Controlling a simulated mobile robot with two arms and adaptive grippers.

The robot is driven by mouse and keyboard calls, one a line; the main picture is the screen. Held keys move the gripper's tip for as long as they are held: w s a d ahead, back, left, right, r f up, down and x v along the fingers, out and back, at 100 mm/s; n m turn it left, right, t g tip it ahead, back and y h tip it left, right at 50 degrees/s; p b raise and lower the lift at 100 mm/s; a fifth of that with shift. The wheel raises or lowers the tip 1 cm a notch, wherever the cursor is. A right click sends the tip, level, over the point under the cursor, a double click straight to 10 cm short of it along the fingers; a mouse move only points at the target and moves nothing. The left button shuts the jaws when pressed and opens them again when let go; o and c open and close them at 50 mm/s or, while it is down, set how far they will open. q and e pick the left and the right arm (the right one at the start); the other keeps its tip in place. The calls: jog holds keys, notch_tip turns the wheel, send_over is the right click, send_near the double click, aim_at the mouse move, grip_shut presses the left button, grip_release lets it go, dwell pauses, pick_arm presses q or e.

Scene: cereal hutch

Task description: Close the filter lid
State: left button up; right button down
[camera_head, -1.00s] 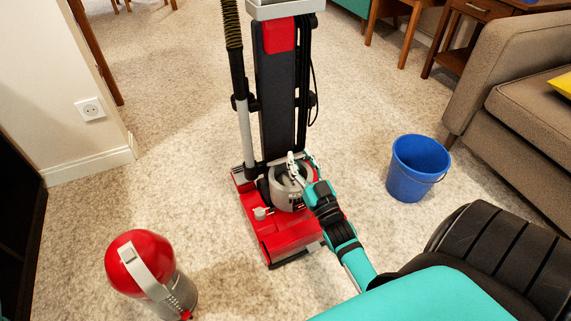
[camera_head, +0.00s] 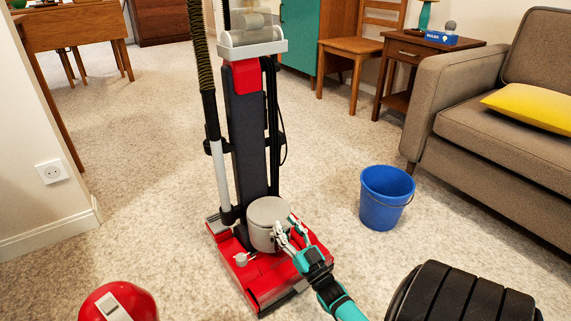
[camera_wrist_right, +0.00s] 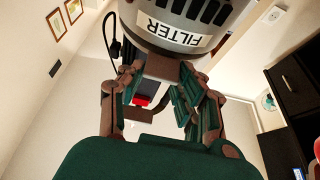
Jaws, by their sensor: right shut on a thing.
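The upright vacuum cleaner (camera_head: 246,135) stands on the carpet with its red base (camera_head: 262,272) toward me. Its round grey filter housing (camera_head: 262,238) sits on the base, and the smooth grey filter lid (camera_head: 268,208) covers its top, looking flat and level. My right gripper (camera_head: 289,232) is at the housing's right front, near the lid's edge. In the right wrist view the gripper (camera_wrist_right: 170,68) is shut on a small part at the edge of the grey body with the FILTER label (camera_wrist_right: 172,32). This part seems to belong to the lid. My left gripper is out of view.
A red canister (camera_head: 118,303) shows at the bottom left, cut off by the frame. A blue bucket (camera_head: 386,197) stands right of the vacuum, before the brown sofa (camera_head: 455,125). A hose (camera_head: 203,80) rises along the vacuum's left side. Open carpet lies around it.

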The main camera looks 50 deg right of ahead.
jog(key=shift+f, duration=0.35)
jog(key=c, duration=1.1)
grip_release()
jog(key=shift+o, duration=1.1)
jog(key=shift+r, duration=0.1)
jog(key=v, duration=1.2)
jog(key=shift+s, duration=0.1)
